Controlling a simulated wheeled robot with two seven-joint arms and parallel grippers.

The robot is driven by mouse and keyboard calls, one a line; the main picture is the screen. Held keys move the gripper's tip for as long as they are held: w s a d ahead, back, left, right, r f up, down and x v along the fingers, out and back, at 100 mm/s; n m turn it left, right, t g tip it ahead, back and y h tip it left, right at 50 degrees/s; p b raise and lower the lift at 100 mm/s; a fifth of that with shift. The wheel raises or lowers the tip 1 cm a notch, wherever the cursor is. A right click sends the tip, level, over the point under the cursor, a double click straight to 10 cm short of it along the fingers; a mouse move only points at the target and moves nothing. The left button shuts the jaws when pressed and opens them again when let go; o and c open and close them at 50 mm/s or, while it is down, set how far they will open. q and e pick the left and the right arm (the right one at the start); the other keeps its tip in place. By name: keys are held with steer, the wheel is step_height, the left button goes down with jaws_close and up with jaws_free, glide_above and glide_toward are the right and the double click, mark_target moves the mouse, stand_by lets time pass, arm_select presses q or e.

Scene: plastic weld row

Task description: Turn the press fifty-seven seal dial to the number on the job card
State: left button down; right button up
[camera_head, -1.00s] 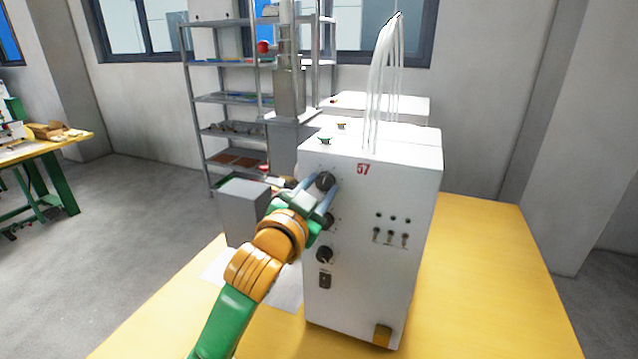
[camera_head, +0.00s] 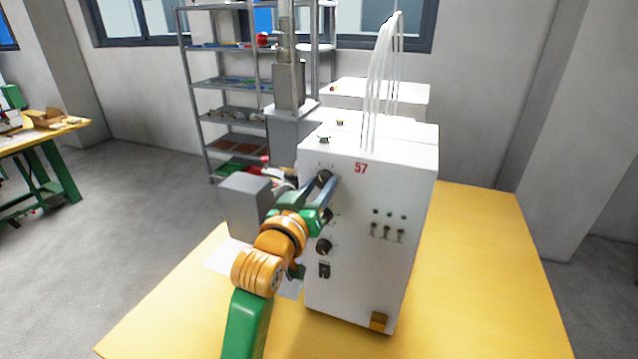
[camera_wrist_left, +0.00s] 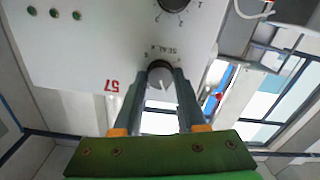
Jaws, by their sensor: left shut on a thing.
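The press (camera_head: 395,170), a white box with a red 57 on its front, stands on the yellow table (camera_head: 470,270). The seal dial (camera_wrist_left: 160,75) is the dark round knob near the press's top front edge, with SEAL printed beside it in the left wrist view. My left gripper (camera_head: 322,181) is shut on this dial, with one finger on each side. A light pointer mark shows on the knob, but I cannot tell its number. A white sheet (camera_head: 222,257) lies left of the press, partly behind my arm; no writing on it is readable.
A second dial (camera_head: 328,215) and a third dial (camera_head: 324,246) sit below, with a rocker switch (camera_head: 324,270) under them. Several toggles (camera_head: 387,234) are to the right. A grey box (camera_head: 245,205) stands close left of my gripper. The table's right side is clear.

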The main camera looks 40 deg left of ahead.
arm_select(q)
steer(key=shift+r, duration=0.15)
stand_by(0.3)
steer(key=shift+c, duration=2.4)
jaws_free()
steer(key=shift+w, duration=0.1)
